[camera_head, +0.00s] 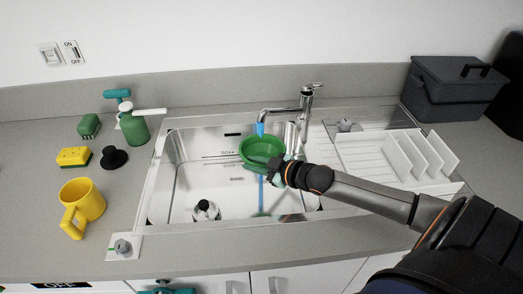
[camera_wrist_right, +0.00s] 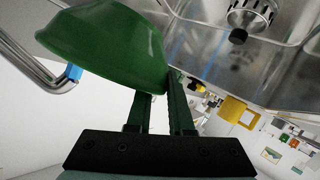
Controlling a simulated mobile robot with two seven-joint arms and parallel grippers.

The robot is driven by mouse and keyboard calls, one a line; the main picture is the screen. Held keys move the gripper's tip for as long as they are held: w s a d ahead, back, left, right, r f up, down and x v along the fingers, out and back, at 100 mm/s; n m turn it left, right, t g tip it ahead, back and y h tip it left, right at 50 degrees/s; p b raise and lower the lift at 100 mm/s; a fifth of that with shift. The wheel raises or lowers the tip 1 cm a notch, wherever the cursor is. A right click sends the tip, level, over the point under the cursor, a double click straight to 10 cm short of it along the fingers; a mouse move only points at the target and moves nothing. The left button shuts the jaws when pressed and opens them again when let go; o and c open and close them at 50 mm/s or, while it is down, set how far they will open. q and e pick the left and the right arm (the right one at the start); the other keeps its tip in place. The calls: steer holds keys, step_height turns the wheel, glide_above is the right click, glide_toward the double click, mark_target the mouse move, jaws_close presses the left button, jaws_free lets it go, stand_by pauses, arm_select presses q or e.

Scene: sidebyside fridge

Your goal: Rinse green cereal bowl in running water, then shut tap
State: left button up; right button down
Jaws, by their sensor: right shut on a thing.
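The green cereal bowl (camera_head: 260,150) is held over the sink basin, just below the tap's spout. It fills the upper left of the right wrist view (camera_wrist_right: 112,45). My right gripper (camera_head: 280,170) is shut on the bowl's near right edge. The chrome tap (camera_head: 306,103) stands behind the basin, with its lever on top. Blue water (camera_head: 260,129) shows at the spout, and a blue streak runs below the bowl. The bowl's contents are unclear. A dark and teal part at the bottom edge seems to be my left gripper (camera_head: 166,290), mostly cut off.
A white rack (camera_head: 370,158) and grey box (camera_head: 455,88) are at right.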

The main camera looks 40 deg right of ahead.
steer(key=s+a, duration=0.2)
steer(key=a, duration=0.4)
steer(key=shift+r, duration=0.15)
steer(key=shift+s, duration=0.1)
stand_by(1.3)
steer(key=s+a+r, duration=0.2)
steer(key=a+r, duration=0.2)
steer(key=shift+a, duration=0.3)
steer(key=shift+w, duration=0.1)
stand_by(0.4)
